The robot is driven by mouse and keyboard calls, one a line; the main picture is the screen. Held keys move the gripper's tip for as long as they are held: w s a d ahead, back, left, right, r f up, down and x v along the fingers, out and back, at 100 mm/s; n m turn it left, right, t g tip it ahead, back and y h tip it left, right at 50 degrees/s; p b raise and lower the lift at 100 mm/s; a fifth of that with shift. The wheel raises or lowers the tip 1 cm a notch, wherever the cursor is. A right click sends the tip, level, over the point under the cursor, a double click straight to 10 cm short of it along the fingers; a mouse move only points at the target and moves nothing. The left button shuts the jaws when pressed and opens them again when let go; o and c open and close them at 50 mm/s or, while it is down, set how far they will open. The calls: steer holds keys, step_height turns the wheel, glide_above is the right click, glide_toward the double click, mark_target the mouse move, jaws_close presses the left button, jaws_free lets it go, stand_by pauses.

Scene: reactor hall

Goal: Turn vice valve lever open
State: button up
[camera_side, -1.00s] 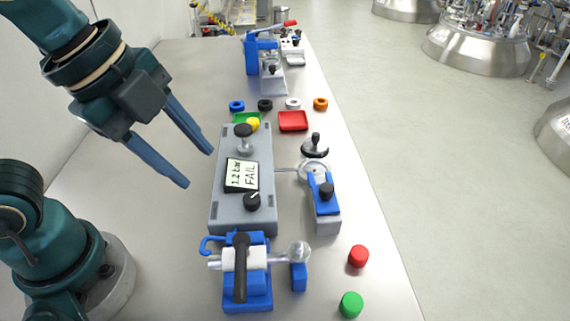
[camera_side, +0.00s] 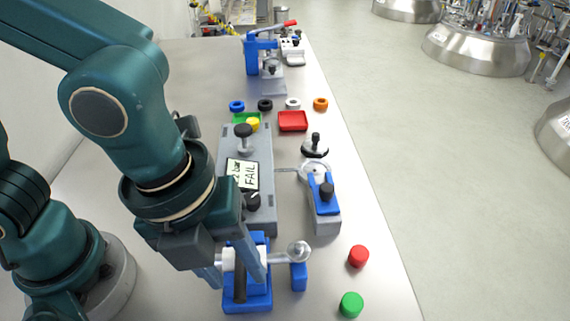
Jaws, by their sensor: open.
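The vice (camera_side: 262,297) is blue and stands at the near end of the table, with a white valve body and a metal ball end (camera_side: 299,252) on its right. The valve's black lever (camera_side: 240,289) lies over the vice, and its lower part shows pointing toward the camera. My gripper (camera_side: 237,280) is open above the vice, with one finger on each side of the lever in the picture. Contact with the lever cannot be told. My wrist and fingers hide the lever's upper end and much of the white valve body.
Just behind the vice is a grey test box (camera_side: 262,220) with a display reading FAIL. A blue-topped grey block (camera_side: 325,210) stands right of it. Red (camera_side: 358,257) and green (camera_side: 351,305) caps lie at the front right. A red tray (camera_side: 293,121) sits farther back.

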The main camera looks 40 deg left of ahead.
steer(key=shift+f, duration=0.15)
jaws_close()
stand_by(1.4)
